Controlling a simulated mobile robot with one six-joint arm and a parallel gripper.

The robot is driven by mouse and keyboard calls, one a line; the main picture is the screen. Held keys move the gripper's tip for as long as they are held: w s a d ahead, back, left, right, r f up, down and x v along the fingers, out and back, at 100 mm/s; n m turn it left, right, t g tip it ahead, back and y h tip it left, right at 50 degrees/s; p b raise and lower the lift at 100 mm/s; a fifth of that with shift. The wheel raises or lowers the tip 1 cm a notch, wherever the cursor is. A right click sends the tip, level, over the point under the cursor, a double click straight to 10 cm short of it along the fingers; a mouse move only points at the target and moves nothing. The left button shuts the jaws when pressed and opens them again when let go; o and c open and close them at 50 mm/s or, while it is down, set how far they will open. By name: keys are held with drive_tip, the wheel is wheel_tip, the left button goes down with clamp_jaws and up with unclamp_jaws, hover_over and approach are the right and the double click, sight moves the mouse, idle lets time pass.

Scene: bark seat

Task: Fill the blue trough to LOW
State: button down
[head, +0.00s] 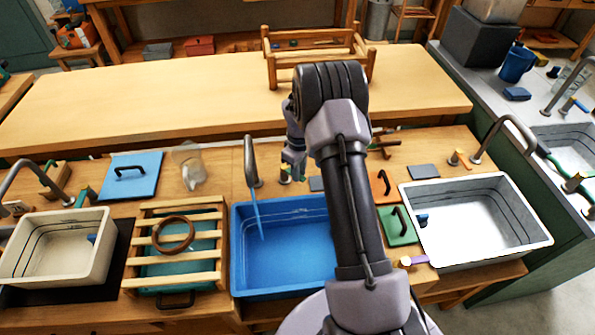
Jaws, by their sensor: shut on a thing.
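The blue trough (240,272) is set in the wooden bench at the middle, partly hidden by my arm. Dark level lines show on its inner back wall; their labels are too small to read. A grey tap (250,165) stands behind it, and a thin blue stream of water (258,220) falls from its spout into the trough. The floor of the trough looks evenly blue, so I cannot tell the water depth. My gripper (292,172) points down behind the trough, right of the tap. It is shut on the tap's small handle (284,178), mostly hidden by the jaws.
A cream basin (102,262) stands at left, with a slatted wooden rack (150,225) bearing a brown ring between it and the trough. A white basin (409,230) is at right. Blue (150,185) and green (410,238) handled boards lie on the bench. A long table (150,95) stands behind.

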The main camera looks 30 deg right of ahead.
idle(0.4)
drive_tip(key=c, duration=1.3)
unclamp_jaws()
drive_tip(key=shift+r, duration=0.1)
wheel_tip(320, 180, up, 17)
drive_tip(key=p, duration=0.5)
drive_tip(key=shift+r, duration=0.15)
